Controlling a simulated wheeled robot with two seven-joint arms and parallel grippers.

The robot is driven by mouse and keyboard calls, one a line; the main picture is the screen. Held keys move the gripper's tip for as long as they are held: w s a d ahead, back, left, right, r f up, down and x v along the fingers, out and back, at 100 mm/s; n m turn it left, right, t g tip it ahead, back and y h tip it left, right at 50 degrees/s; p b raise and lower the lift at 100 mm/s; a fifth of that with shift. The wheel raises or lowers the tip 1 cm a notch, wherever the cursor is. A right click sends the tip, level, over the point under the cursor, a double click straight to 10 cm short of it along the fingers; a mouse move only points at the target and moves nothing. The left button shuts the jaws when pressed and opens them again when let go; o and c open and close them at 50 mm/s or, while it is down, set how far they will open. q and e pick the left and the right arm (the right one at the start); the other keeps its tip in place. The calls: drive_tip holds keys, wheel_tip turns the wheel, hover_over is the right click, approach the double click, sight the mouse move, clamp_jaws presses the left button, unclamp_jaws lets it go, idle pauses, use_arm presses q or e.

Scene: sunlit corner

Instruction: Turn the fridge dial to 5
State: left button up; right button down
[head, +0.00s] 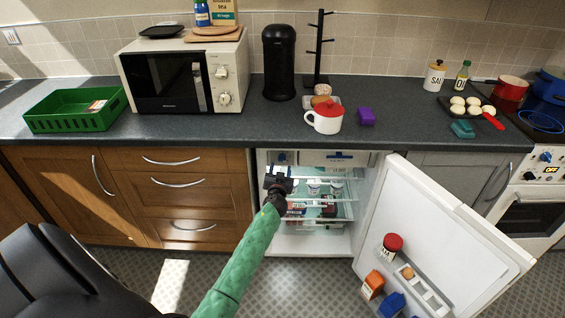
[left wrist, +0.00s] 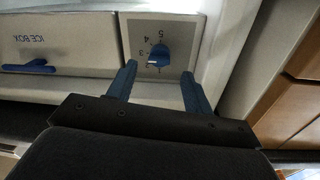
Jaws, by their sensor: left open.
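The fridge dial (left wrist: 159,55) is a blue knob on a pale panel with printed numbers, seen upside down in the left wrist view. Its white mark points toward the low numbers, below the 3; the exact setting is hard to read. The dial is small and dark in the head view (head: 282,157). My left gripper (left wrist: 159,72) is open, its blue fingers on either side of the dial's near edge; I cannot tell whether they touch it. In the head view my left gripper (head: 279,181) is inside the open fridge (head: 306,245). My right gripper is not visible.
The ice box flap (left wrist: 60,45) with a blue handle is beside the dial. Fridge shelves with several items lie below. The open fridge door (head: 440,220) swings out to the right, holding jars and an egg. Wooden drawers (head: 180,190) stand left of the fridge.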

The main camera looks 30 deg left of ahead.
sight(282, 161)
use_arm(q)
drive_tip(key=shift+p+x, duration=0.3)
drive_tip(key=shift+x, duration=2.05)
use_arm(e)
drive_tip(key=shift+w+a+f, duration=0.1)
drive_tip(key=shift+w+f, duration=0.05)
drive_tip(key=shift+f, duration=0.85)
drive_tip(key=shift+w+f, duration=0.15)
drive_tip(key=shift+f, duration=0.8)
use_arm(q)
drive_tip(key=shift+c, duration=0.4)
drive_tip(key=c, duration=0.9)
drive_tip(key=shift+o, duration=0.2)
